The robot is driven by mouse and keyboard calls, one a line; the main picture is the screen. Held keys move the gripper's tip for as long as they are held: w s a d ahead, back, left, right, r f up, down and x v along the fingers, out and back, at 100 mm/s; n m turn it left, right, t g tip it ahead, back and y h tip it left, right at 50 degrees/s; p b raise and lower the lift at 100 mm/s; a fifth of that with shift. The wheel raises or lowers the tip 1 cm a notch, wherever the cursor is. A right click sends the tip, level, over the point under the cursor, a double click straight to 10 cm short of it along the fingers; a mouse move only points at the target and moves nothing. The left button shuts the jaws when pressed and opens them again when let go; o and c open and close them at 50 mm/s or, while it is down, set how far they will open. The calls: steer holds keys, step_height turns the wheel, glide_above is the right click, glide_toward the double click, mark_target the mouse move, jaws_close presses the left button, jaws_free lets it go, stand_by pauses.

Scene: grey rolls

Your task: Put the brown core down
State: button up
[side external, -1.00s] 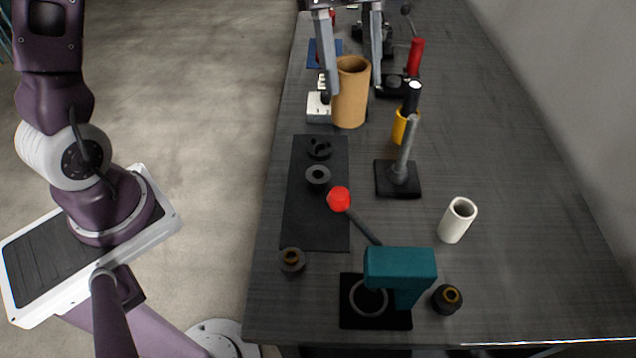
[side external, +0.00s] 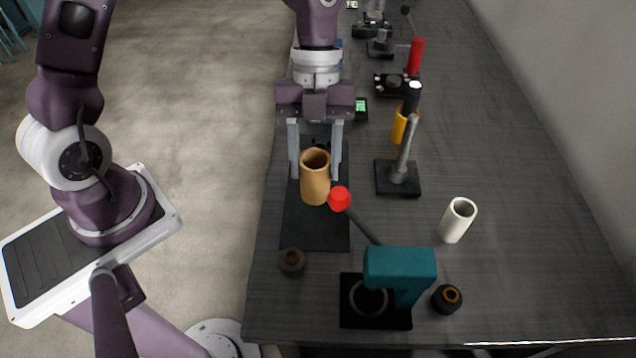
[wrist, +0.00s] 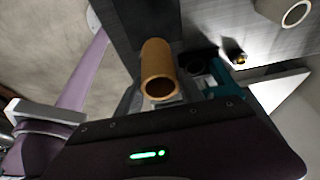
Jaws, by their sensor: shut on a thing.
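The brown core (side external: 315,188), a hollow tan tube, stands roughly upright between the fingers of my gripper (side external: 316,172) in the side view. The gripper is shut on it. The core is over the black mat (side external: 310,235); I cannot tell whether its base touches the mat. In the wrist view the core (wrist: 156,60) points its open end toward the camera. The core and my gripper hide the far part of the mat.
A teal press (side external: 400,265) with a red-knobbed lever (side external: 339,199) stands close on the near right. Dark round pieces (side external: 292,262) (side external: 447,299) flank it. A white tube (side external: 458,220) and a grey post stand (side external: 398,178) are to the right.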

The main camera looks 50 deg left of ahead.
step_height(320, 180, down, 11)
steer(key=shift+f, duration=0.15)
steer(key=o, duration=1.4)
